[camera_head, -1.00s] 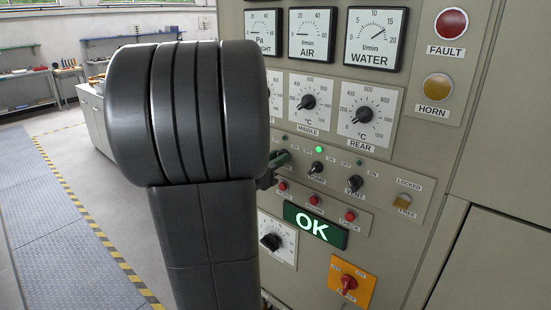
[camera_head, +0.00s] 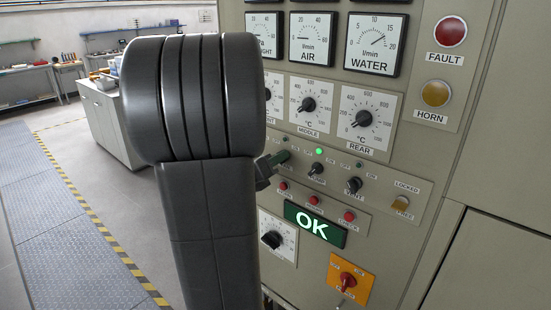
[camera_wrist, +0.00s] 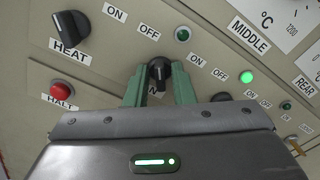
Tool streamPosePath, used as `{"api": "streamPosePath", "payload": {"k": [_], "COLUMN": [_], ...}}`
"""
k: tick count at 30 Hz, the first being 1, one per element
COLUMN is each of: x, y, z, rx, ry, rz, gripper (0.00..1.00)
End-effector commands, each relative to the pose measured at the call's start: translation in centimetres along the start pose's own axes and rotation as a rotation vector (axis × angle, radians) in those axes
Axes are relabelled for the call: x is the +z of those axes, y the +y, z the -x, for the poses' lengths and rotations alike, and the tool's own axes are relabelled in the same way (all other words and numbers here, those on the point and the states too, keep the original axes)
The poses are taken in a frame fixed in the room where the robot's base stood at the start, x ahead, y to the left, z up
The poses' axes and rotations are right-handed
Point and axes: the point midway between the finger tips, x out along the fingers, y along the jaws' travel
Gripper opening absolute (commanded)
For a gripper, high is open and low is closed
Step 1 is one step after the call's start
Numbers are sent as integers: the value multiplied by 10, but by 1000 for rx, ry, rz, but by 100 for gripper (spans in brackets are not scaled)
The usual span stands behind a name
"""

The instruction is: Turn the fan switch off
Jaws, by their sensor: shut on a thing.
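The fan switch (camera_wrist: 158,73) is a black rotary knob in the wrist view, with its pale mark facing up in the picture. My gripper (camera_wrist: 159,85) has its two green fingers on either side of this knob, shut on it. Only the last letter of the label below it shows; a finger covers the rest. The round green lamp above the knob (camera_wrist: 182,35) is dark, between OFF on its left and ON on its right. In the head view my gripper (camera_head: 279,160) reaches the panel's switch row, and the knob is hidden behind it.
The HEAT knob (camera_wrist: 70,31) and the red HALT button (camera_wrist: 61,91) are left of my fingers. The PUMP knob (camera_head: 317,168) is close on the right, with a lit green lamp (camera_head: 319,151). The VENT knob (camera_head: 354,185) is farther right. A lit OK sign (camera_head: 314,224) is below.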

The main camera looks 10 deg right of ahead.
Motion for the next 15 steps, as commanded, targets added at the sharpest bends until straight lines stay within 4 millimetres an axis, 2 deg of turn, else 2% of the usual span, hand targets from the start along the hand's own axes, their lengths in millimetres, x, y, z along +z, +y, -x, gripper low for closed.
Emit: {"api": "streamPosePath", "payload": {"k": [12, 13, 15], "x": [1, 1, 0], "y": [0, 0, 0], "z": [0, 0, 0], "rx": [-1, -1, -1], "ry": [-2, -2, -1], "rz": [6, 6, 6], "gripper": [0, 28, 31]}}
